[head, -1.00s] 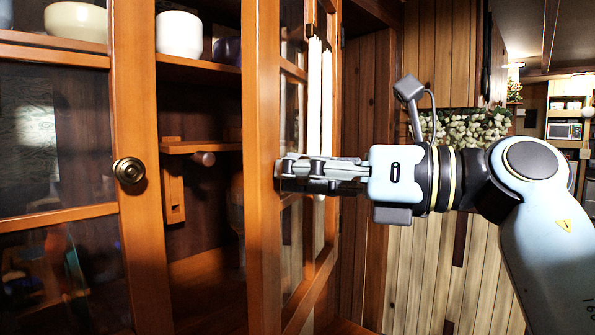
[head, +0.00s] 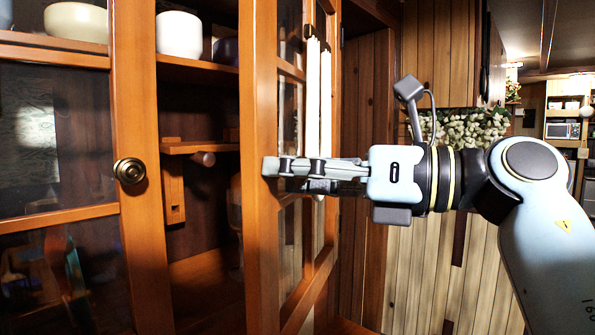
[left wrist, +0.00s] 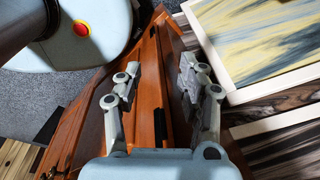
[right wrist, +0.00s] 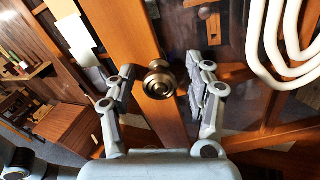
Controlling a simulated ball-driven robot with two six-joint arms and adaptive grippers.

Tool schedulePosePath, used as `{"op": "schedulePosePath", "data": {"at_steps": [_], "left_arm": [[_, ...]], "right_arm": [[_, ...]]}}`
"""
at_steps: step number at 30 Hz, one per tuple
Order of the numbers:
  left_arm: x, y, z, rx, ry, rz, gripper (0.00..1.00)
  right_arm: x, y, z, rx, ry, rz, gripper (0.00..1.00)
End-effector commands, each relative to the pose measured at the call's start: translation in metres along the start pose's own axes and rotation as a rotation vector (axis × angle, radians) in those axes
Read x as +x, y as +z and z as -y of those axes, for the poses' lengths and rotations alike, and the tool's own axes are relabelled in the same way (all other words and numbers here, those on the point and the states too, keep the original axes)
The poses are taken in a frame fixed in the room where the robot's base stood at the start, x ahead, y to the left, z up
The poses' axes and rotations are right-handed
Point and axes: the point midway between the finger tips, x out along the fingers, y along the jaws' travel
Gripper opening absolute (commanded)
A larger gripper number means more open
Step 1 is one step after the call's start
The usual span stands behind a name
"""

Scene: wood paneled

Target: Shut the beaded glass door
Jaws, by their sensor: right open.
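The glass door (head: 259,110) with a wooden frame stands ajar on the right side of the cabinet, its near stile leaving a dark gap to the left. My right gripper (head: 270,167) comes in from the right, its fingers reaching across the stile at mid-height. In the right wrist view, a round brass knob (right wrist: 158,80) on a wooden stile lies between the spread fingers of this gripper (right wrist: 158,90). I cannot tell whether they touch it. My left gripper (left wrist: 158,85) is open in the left wrist view, with reddish wood beyond its fingers, and is outside the head view.
A second glass door (head: 140,230) with a brass knob (head: 129,171) stands to the left. White upright rods (head: 313,100) hang near the open door. A picture-like panel (left wrist: 265,40) lies near my left gripper.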

Motion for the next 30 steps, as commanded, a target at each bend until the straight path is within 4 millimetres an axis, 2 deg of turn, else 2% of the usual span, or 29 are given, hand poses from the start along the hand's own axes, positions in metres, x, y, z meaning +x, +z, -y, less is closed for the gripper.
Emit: {"op": "schedulePosePath", "data": {"at_steps": [4, 7, 21, 30], "left_arm": [[0.0, 0.0, 0.003, 0.001, -0.003, 0.0, 0.4], [0.0, 0.0, 0.002, 0.001, -0.002, -0.001, 0.4], [0.0, -0.001, 0.0, 0.0, 0.0, -0.002, 0.4], [0.0, -0.001, 0.0, 0.0, 0.0, -0.002, 0.4]], "right_arm": [[-0.004, 0.0, 0.0, -0.001, -0.001, 0.0, 0.53], [-0.014, -0.001, 0.001, -0.003, -0.003, -0.004, 0.53], [-0.091, -0.002, 0.001, -0.002, -0.004, -0.008, 0.53], [-0.117, -0.001, 0.0, -0.001, 0.0, -0.003, 0.53]]}}
